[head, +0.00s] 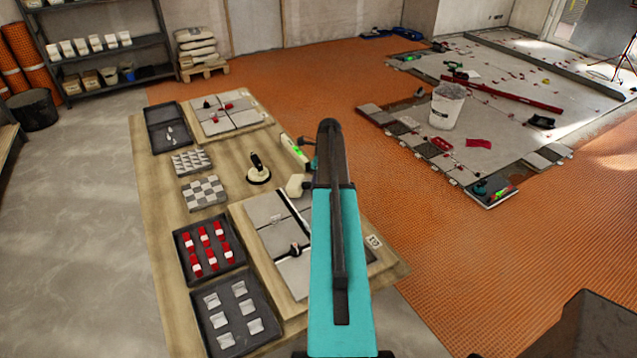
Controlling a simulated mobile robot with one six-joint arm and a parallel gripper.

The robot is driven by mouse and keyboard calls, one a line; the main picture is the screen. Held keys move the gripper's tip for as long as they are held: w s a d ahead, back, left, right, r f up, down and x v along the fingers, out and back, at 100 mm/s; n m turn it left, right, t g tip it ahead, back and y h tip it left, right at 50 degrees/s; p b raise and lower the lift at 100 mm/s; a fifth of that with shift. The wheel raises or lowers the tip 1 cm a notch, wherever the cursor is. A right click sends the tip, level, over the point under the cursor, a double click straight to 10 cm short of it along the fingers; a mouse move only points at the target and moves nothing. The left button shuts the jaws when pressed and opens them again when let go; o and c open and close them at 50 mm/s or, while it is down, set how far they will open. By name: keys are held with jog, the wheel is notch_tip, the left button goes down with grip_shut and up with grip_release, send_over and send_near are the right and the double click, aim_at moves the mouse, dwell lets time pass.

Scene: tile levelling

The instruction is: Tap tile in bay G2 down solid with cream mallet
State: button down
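A cream block-shaped head (296,185), which looks like the cream mallet, lies on the workbench just left of my arm. The rest of it is hidden behind the arm. The near tile board (299,309) holds grey tiles (265,208) with dark gaps between them and a small black fitting (295,248) at a joint. Its right part is hidden by my arm. A tag (374,241) sits at its right edge, too small to read surely, so I cannot tell which bay is G2. My gripper is hidden behind my teal and dark arm.
The workbench (160,215) also holds a far tile board (228,111), a black-handled suction cup (258,170), a level with a green vial (295,152), a tray of red wedges (208,249) and a tray of clips (234,313). A white bucket (447,106) stands on the floor tiles.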

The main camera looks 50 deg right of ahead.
jog(key=shift+r, duration=0.1)
jog(key=shift+r+p, duration=1.2)
jog(key=shift+r, duration=1.1)
jog(key=shift+r+p, duration=0.2)
jog(key=shift+p, duration=0.1)
